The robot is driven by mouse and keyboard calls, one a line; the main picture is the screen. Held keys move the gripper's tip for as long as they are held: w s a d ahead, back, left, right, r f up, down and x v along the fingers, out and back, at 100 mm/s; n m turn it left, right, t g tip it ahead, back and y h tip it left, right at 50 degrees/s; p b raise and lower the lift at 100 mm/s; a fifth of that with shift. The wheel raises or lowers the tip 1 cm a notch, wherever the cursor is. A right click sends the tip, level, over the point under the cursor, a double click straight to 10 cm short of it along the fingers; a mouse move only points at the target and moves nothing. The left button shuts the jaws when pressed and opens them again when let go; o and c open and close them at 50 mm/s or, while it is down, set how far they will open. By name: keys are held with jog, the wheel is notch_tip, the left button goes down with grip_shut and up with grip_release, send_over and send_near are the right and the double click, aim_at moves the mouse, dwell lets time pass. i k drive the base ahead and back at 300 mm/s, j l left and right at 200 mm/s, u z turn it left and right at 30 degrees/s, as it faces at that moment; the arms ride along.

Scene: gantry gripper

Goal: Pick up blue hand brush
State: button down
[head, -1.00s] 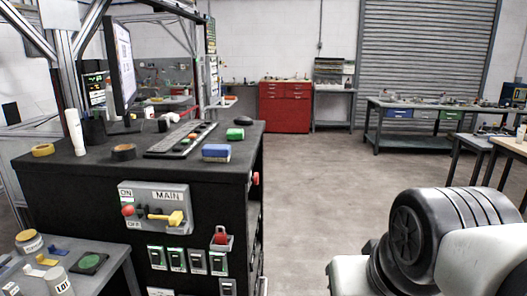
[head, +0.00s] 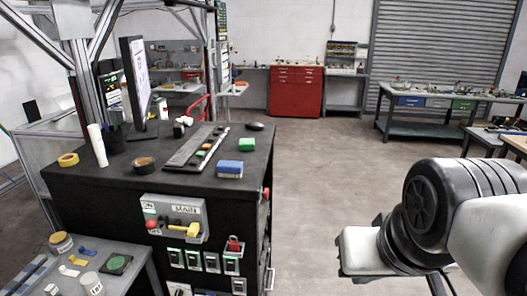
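A small blue block with a pale underside (head: 229,169) lies on the black desk top (head: 130,180), near its front right edge. It looks like the blue hand brush, but bristles are too small to make out. A smaller blue piece (head: 87,252) lies on the low grey table at the lower left; its shape is unclear. My arm shows at the right edge, well apart from the desk, with open floor between. My gripper itself does not show.
Free floor (head: 320,170) lies to the right, with a red cabinet (head: 296,90) behind.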

aim_at(225, 169)
jog(key=i+j+u, duration=0.1)
jog(key=i+j, duration=0.3)
jog(key=j, duration=0.15)
jog(key=i+j+u, duration=0.1)
jog(key=i+j, duration=0.35)
